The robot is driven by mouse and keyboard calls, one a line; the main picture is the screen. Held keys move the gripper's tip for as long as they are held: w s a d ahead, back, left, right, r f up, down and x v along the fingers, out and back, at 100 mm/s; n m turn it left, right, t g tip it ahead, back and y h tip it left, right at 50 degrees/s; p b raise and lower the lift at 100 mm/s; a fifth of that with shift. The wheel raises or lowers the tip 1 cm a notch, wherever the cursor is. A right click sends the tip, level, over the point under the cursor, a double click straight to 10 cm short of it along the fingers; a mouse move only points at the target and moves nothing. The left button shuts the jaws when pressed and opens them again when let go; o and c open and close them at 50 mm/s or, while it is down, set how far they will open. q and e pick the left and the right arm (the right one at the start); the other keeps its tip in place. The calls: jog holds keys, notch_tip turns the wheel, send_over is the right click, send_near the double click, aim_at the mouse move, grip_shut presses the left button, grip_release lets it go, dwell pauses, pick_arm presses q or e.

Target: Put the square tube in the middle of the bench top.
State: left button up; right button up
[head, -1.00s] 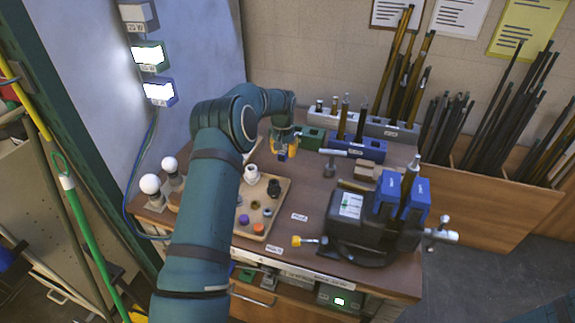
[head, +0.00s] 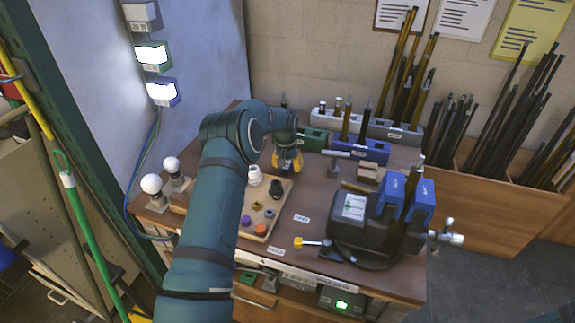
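I cannot tell for sure which piece is the square tube. A dark upright tube (head: 413,178) stands between the blue jaws of the vise (head: 362,232) at the bench's right. More tubes stand in the blue block (head: 371,151) and the long grey block (head: 392,130) at the back. My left gripper (head: 288,163) points down over the bench top (head: 313,190), just behind the parts tray. Its yellow fingers look spread apart, and I see nothing held between them. My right gripper is not in view.
A wooden tray (head: 286,203) holds sockets and coloured caps. Two white bulbs (head: 151,184) stand at the left. Bare bench shows between tray and vise.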

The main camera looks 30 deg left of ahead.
pick_arm(q)
jog(key=shift+r, duration=0.15)
jog(key=shift+r, duration=0.3)
notch_tip(320, 180, up, 11)
jog(key=s+p, duration=0.1)
jog(key=p, duration=0.1)
jog(key=shift+s+d+r, duration=0.15)
jog(key=shift+s+r, duration=0.05)
dwell(0.4)
